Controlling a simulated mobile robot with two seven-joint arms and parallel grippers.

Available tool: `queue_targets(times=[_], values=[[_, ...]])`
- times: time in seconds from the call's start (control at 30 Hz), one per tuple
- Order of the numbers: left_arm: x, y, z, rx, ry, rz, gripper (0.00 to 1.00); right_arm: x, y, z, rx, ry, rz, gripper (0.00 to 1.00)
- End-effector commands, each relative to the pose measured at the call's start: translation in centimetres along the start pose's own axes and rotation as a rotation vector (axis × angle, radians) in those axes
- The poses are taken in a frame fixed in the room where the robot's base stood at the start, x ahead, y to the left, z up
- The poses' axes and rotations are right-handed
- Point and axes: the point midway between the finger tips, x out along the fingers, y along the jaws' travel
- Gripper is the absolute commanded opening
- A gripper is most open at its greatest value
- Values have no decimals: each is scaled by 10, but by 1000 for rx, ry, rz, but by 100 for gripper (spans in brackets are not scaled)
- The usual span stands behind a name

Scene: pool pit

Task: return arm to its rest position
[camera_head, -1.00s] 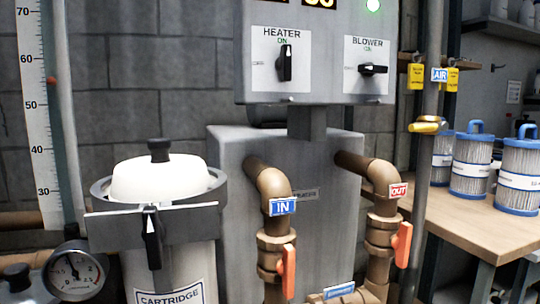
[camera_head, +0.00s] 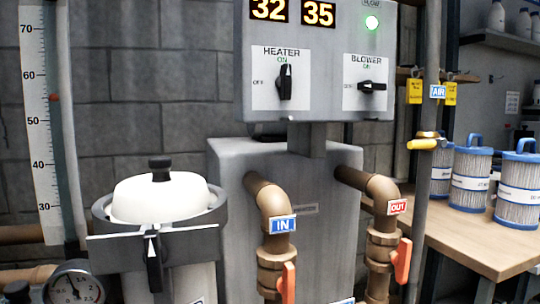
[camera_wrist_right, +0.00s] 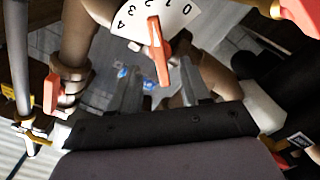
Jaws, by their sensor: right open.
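My right gripper (camera_wrist_right: 160,82) shows in the right wrist view, with its two grey fingers apart and nothing clearly held. An orange lever (camera_wrist_right: 159,52) on a white dial numbered 0 to 4 (camera_wrist_right: 150,14) shows beyond the fingers, in line with the gap between them. I cannot tell how far away it is. Neither gripper nor arm shows in the head view.
The control box has heater (camera_head: 286,82) and blower (camera_head: 372,86) knobs and a green lamp (camera_head: 372,22). Pipes with orange handles (camera_head: 403,260) stand below. A white-lidded cartridge housing (camera_head: 160,198) is at left, filters (camera_head: 471,180) on a bench at right. Pipes crowd my right gripper.

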Motion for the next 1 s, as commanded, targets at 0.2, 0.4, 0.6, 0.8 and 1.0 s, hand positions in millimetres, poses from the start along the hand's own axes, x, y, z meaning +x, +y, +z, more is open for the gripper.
queue_targets(times=[0.2,0.4,0.6,0.8,1.0], values=[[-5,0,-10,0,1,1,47,-26,1,-1,-1,-1,-1,47],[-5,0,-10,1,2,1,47,-29,0,0,-2,0,0,47],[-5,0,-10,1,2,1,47,-29,0,0,-2,0,0,47],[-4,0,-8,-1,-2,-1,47,-34,-5,3,26,-16,-4,47],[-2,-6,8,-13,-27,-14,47,-80,-43,23,251,-170,-40,47]])
